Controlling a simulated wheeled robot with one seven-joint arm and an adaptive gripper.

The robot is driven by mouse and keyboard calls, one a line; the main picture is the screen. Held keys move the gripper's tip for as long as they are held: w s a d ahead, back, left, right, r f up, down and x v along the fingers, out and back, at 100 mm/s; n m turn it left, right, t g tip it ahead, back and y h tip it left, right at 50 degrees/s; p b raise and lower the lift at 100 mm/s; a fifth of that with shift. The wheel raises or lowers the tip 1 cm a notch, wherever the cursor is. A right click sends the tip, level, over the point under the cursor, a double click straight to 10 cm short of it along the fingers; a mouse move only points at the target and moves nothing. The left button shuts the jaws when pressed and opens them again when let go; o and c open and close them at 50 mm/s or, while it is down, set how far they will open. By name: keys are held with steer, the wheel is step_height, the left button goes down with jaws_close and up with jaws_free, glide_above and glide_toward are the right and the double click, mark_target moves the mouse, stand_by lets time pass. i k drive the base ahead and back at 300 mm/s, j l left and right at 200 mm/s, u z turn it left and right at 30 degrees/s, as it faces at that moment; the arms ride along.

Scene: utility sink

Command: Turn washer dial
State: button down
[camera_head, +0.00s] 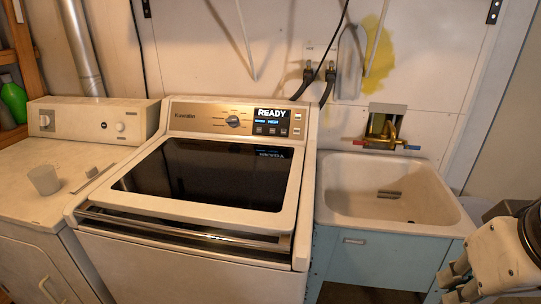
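The washer (190,215) stands in the middle of the head view, its dark glass lid (208,172) closed. Its tan control panel (195,118) at the back carries a round dark dial (233,121) just left of a lit display (271,122) reading READY. Part of my white arm (500,258) shows at the lower right edge, in front of the sink and well away from the dial. Nothing touches the dial.
A dryer (85,165) with its own knobs stands on the left, with a translucent cup (44,179) on top. A utility sink (385,190) with a brass faucet (384,138) stands on the right. Hoses (327,88) hang behind the washer. The space above the washer lid is clear.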

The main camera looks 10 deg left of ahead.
mark_target(232, 121)
steer(key=u, duration=0.85)
